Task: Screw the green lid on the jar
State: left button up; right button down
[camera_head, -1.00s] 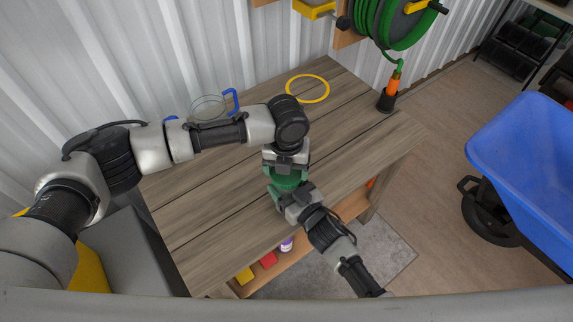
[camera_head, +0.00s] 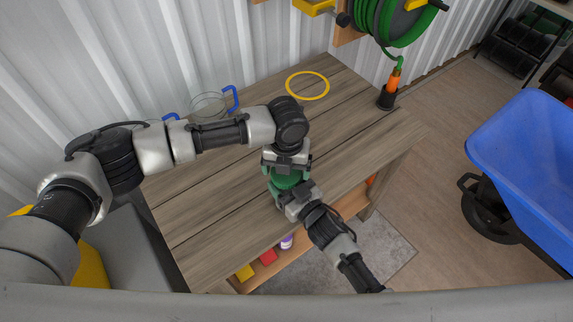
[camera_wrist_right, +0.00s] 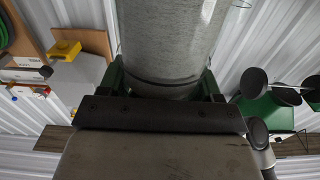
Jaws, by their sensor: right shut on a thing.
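My right gripper (camera_head: 285,190) reaches in from the lower right, over the front part of the table. In the right wrist view it is shut on a wide grey, cylindrical body (camera_wrist_right: 168,35), seemingly the jar, with a green finger (camera_wrist_right: 115,75) at each side. The jar's outline is mostly hidden in the head view. My left gripper (camera_head: 286,168) points down from above, right over the green round lid (camera_head: 287,181). Green parts of lid and fingers blend together. I cannot tell whether its fingers are closed on the lid or whether the lid touches the jar.
The wooden table (camera_head: 215,220) is largely clear. A clear round vessel (camera_head: 208,106) with blue handles stands at its back left, and a yellow ring (camera_head: 307,87) lies at the back. A black holder (camera_head: 386,98) with an orange nozzle stands at the right corner. A blue cart (camera_head: 530,160) is farther right.

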pick_arm(q)
jog(key=shift+o, duration=0.8)
jog(key=shift+r, duration=0.15)
jog(key=shift+r, duration=2.15)
